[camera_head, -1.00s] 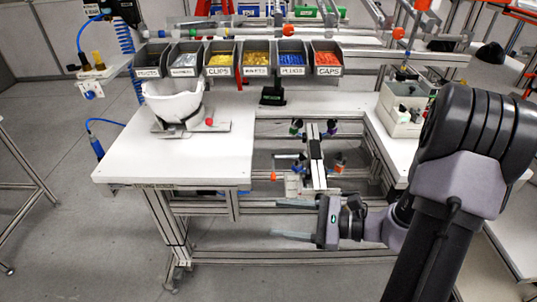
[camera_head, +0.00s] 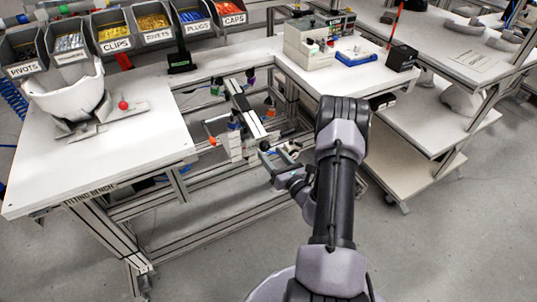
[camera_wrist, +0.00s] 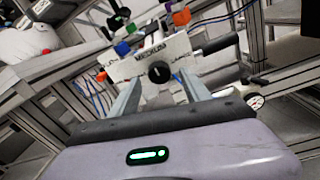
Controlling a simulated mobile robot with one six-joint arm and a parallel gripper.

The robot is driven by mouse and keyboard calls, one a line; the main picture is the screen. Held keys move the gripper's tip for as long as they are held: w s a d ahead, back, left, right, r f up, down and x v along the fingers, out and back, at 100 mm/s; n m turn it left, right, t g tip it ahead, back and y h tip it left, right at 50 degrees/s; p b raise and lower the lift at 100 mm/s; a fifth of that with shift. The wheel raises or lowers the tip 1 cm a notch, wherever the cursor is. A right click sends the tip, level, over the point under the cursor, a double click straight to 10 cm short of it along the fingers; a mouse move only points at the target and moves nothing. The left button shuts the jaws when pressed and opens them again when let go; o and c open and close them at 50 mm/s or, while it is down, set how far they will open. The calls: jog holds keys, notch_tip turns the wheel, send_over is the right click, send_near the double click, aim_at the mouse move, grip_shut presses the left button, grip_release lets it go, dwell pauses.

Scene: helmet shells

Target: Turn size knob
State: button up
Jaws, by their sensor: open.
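In the wrist view a round black size knob (camera_wrist: 158,72) sits on a pale plate (camera_wrist: 125,70) with "MEDIUM" printed above the knob; other lettering is too small to read surely. My gripper (camera_wrist: 161,88) is open, with its two fingers either side of the knob in the picture and nothing between them. The knob appears beyond the fingertips, apart from them. In the head view my gripper (camera_head: 266,160) is just right of the fixture (camera_head: 234,146) that carries the plate. The knob cannot be made out there.
A white helmet shell (camera_head: 68,95) stands on the fitting bench (camera_head: 110,152) at left, beside a red knob (camera_head: 123,105). Colored clamps and aluminum rails (camera_head: 247,112) surround the fixture. Labelled bins (camera_head: 115,45) line the back. A grey box (camera_head: 308,45) stands on the right table.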

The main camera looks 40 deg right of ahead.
jog(key=shift+w+d, duration=0.2)
jog(key=shift+w, duration=1.05)
grip_shut()
jog(key=m+y, duration=0.1)
jog(key=m, duration=0.2)
jog(key=shift+d+t+y, duration=0.1)
jog(key=shift+t+y, duration=0.2)
jog(key=m, duration=0.1)
jog(key=m+y, duration=0.1)
jog(key=m, duration=0.1)
jog(key=shift+f+m+t, duration=0.2)
jog(key=shift+m+t, duration=0.1)
jog(key=shift+t, duration=0.1)
jog(key=m+t+y+b, duration=0.1)
jog(key=m, duration=0.2)
jog(key=shift+d+f+m, duration=0.1)
jog(key=shift+f+m, duration=0.05)
jog(key=shift+m, duration=0.25)
jog(key=shift+m+t+b, duration=0.5)
jog(key=shift+m+b, duration=0.05)
jog(key=shift+m, duration=1.35)
